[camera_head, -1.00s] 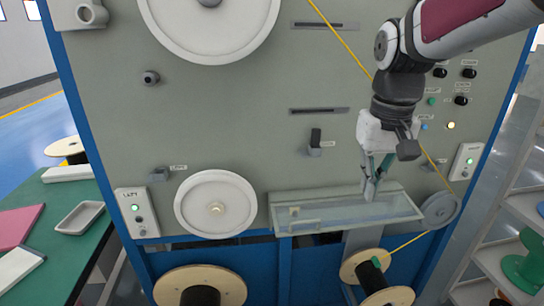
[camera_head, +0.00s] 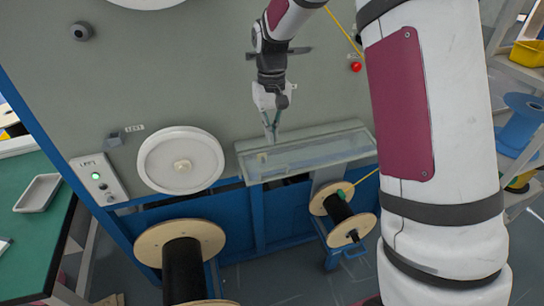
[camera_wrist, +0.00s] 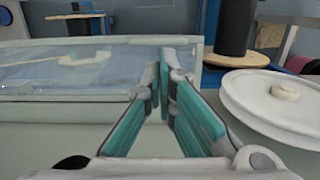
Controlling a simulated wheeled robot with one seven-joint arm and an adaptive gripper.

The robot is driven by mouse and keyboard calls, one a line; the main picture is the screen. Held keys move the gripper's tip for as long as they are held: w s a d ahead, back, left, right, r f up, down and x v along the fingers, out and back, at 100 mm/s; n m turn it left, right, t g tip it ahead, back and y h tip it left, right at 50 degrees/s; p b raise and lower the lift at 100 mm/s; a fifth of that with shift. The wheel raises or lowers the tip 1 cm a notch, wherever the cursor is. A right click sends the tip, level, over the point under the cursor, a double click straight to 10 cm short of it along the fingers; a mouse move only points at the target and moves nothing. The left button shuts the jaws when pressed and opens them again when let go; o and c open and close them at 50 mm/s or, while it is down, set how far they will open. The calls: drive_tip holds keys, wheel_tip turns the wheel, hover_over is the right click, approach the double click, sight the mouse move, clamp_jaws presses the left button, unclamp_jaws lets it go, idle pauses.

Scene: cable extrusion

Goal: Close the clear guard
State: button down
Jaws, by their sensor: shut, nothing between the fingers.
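The clear guard (camera_head: 320,153) is a long see-through panel with a pale frame, low on the grey machine face. It stands out from the face at a slant; I cannot tell its exact angle. A small tan part shows through its left end. The guard also fills the left of the wrist view (camera_wrist: 120,85). My gripper (camera_head: 273,139) is shut and empty, pointing down by the left half of the guard's upper edge. In the wrist view its teal-sided fingers (camera_wrist: 165,65) meet close to the guard's right end; I cannot tell if they touch it.
A white wheel (camera_head: 160,165) sits on the face left of the guard and shows at right in the wrist view (camera_wrist: 260,105). A dark spool (camera_head: 183,265) and a smaller spool (camera_head: 340,208) stand below. My arm covers the right of the head view.

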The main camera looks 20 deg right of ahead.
drive_tip(key=f, duration=0.2)
drive_tip(key=f+p, duration=0.1)
drive_tip(key=f, duration=0.5)
drive_tip(key=shift+s+f, duration=0.1)
drive_tip(key=shift+s, duration=0.3)
drive_tip(key=shift+f, duration=0.1)
